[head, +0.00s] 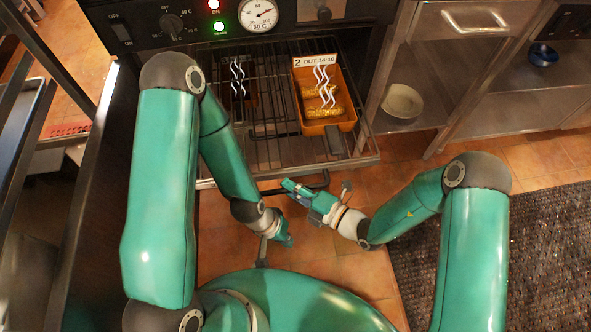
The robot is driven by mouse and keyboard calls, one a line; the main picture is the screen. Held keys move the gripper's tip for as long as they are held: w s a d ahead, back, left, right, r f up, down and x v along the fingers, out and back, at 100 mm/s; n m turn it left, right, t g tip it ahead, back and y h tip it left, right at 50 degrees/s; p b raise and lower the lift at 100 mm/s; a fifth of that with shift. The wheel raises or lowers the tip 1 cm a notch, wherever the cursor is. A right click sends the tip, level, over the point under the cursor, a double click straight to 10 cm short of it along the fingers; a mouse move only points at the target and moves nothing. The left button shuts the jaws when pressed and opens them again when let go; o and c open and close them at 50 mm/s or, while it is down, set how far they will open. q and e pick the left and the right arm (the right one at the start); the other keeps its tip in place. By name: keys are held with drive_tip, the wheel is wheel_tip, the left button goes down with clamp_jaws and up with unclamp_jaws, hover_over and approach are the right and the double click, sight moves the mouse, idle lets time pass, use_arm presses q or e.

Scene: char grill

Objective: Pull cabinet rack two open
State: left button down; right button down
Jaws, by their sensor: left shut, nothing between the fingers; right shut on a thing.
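A wire rack (262,133) extends out below the control panel, its front edge toward me. An orange tray (335,120) with corn and a "2 OUT 14:10" label sits on its right side. A dark bar handle (318,183) runs along below the rack's front edge. My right gripper (292,188) reaches in from the right and is shut on this handle; its fingers hide part of the bar. My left gripper (285,241) is shut and empty, lower down, apart from the rack and over the floor. Whether this rack is number two cannot be told.
The control panel (196,20) has a dial, lights and a gauge. A darker pan (238,85) lies farther back on the left. Steel shelves at right hold a pale bowl (402,101) and a blue bowl (543,54). Tiled floor (340,265) is clear beside a dark mat (540,240).

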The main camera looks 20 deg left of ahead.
drive_tip(key=shift+s+d+f, duration=0.25)
drive_tip(key=shift+s, duration=0.4)
drive_tip(key=c, duration=1.1)
unclamp_jaws()
drive_tip(key=shift+c, duration=0.2)
drive_tip(key=shift+w+r, duration=0.1)
drive_tip(key=shift+w, duration=0.1)
drive_tip(key=v, duration=1.2)
